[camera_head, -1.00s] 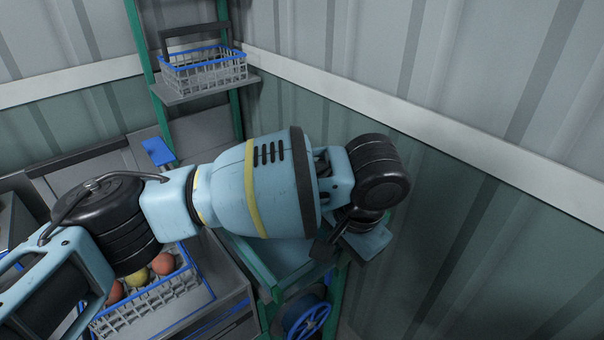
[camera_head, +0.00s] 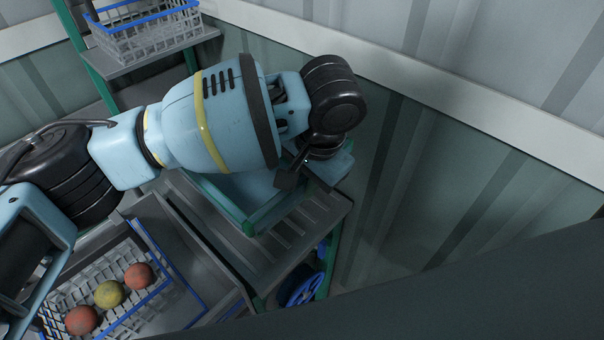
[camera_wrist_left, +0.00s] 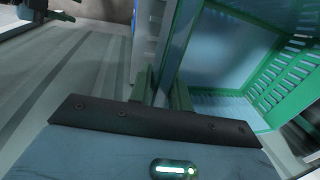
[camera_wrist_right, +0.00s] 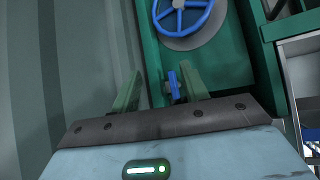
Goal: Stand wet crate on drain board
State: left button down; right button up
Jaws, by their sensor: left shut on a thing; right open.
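The crate (camera_head: 225,188) is teal-green and partly hidden under my left arm in the head view. Its slotted wall and smooth inside show in the left wrist view (camera_wrist_left: 228,52). The crate is at the grey slotted drain board (camera_head: 290,238); whether its full underside touches the board is hidden. My left gripper (camera_wrist_left: 162,84) is shut on the crate's near wall edge. My right gripper (camera_wrist_right: 160,82) is open and empty, in front of a green panel, with a small blue lever (camera_wrist_right: 174,84) showing between its fingers.
A blue handwheel (camera_head: 302,288) sits below the board; it also shows in the right wrist view (camera_wrist_right: 183,14). A wire basket (camera_head: 62,296) with several red and yellow balls stands lower left. Another basket (camera_head: 148,38) sits on a shelf (camera_head: 150,58). A corrugated wall closes the right.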

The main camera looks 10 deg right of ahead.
jog(key=shift+s, duration=0.1)
pick_arm(q)
jog(key=s+d+b+x, duration=0.1)
jog(key=b+x, duration=0.1)
jog(key=x, duration=0.5)
jog(key=shift+f, duration=0.45)
pick_arm(e)
jog(key=s+f, duration=0.2)
jog(key=f, duration=0.1)
jog(key=shift+s+a+g, duration=0.2)
jog(key=shift+a+g, duration=0.15)
jog(key=shift+g, duration=0.05)
pick_arm(q)
jog(key=shift+a, duration=0.1)
pick_arm(e)
jog(key=shift+d, duration=0.2)
